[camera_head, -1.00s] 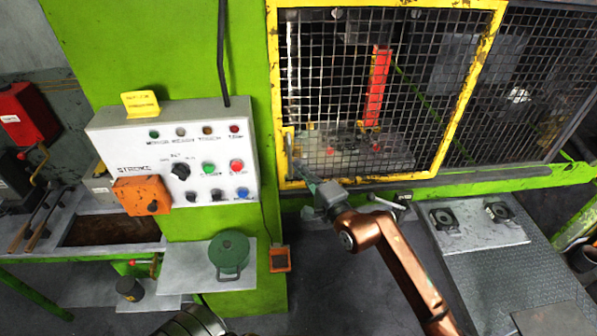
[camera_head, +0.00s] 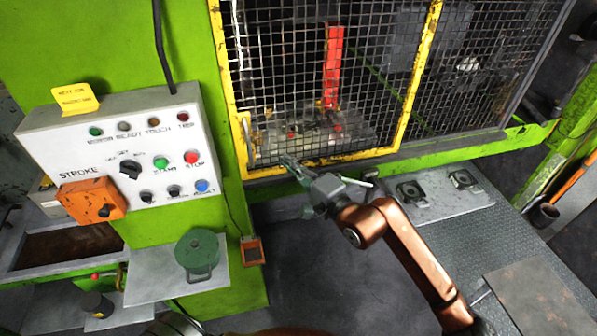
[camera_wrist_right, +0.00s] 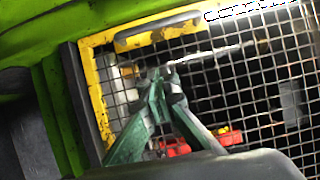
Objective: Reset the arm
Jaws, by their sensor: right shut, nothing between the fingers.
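My right arm comes in from the lower right in the head view. Its right gripper (camera_head: 288,163) is in front of the lower left part of the yellow-framed mesh door (camera_head: 424,75), near the door handle (camera_head: 247,137). In the right wrist view the green fingers of the gripper (camera_wrist_right: 164,75) are shut and empty, with the mesh behind them and the handle (camera_wrist_right: 155,33) above. I cannot tell whether the fingertips touch the mesh. The door looks closed. My left gripper is not in view.
A control panel (camera_head: 70,140) with buttons and an orange box (camera_head: 91,201) is on the green press at the left. A green pot (camera_head: 198,250) stands on a shelf (camera_head: 150,285) below. A grey plate with two black fixtures (camera_head: 432,201) lies right of my arm.

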